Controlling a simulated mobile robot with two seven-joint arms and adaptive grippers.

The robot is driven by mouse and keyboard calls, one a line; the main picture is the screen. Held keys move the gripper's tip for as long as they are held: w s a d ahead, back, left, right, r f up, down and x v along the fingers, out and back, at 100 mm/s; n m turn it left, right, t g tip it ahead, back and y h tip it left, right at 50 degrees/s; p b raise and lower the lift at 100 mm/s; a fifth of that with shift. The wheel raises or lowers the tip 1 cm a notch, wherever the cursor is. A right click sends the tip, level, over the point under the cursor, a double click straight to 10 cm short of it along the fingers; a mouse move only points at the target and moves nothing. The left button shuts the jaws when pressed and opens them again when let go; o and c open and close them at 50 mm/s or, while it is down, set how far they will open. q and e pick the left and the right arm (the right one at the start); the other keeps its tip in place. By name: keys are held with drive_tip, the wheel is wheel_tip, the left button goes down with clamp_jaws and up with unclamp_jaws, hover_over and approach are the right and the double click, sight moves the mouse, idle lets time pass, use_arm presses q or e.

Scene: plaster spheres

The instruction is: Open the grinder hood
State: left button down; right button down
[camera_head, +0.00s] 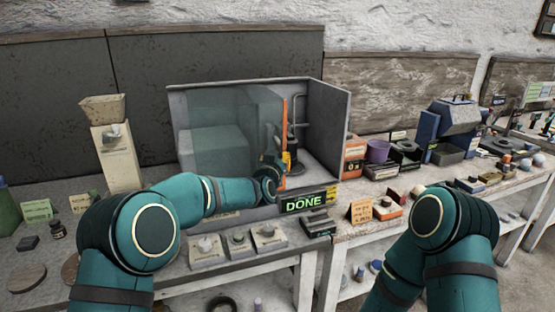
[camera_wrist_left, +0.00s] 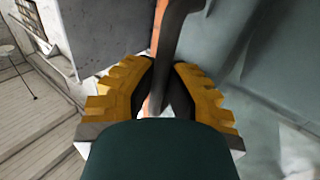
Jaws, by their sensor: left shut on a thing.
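The grinder hood (camera_head: 235,125) is a translucent greenish panel set in a grey open-fronted cabinet (camera_head: 330,120), with an orange edge (camera_head: 284,135) on its right. Right of that edge the cabinet interior is uncovered. My left gripper (camera_head: 285,163) is at the orange edge, its yellow fingers partly hidden by my wrist. In the left wrist view, the gripper (camera_wrist_left: 160,95) is shut on a dark handle (camera_wrist_left: 178,40), beside the orange strip. My right arm shows at the lower right; its gripper is out of the picture.
A lit sign reading DONE (camera_head: 303,202) is on the cabinet front. Several grey blocks with knobs (camera_head: 238,243) stand before it. A beige hopper device (camera_head: 117,150) stands left.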

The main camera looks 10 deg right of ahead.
use_arm(q)
drive_tip(key=shift+a, duration=0.15)
idle(0.3)
drive_tip(key=c, duration=1)
unclamp_jaws()
drive_tip(key=v, duration=1.2)
